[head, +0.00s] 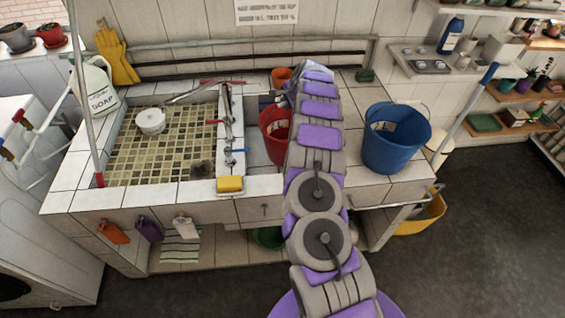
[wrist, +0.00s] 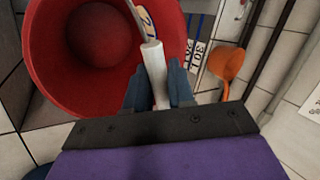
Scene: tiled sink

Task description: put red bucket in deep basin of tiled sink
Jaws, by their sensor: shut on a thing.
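The red bucket (head: 274,136) is in the middle of the head view, partly hidden by my arm. In the wrist view the red bucket (wrist: 55,60) shows its open mouth and round inside. My gripper (wrist: 155,85) is shut on its white handle grip at the rim side. In the head view my gripper is hidden behind my arm. The tiled sink (head: 75,190) has a wide mosaic-floored basin (head: 135,170) on the left. Right of the divider is a narrower grey recess (head: 256,150), largely covered by the bucket and arm. I cannot tell how high the bucket hangs there.
A blue bucket (head: 395,140) stands on the tiled counter at the right. A yellow sponge (head: 230,184) sits at the divider's front, below taps (head: 229,135). A white soap jug (head: 98,88) stands at the left.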

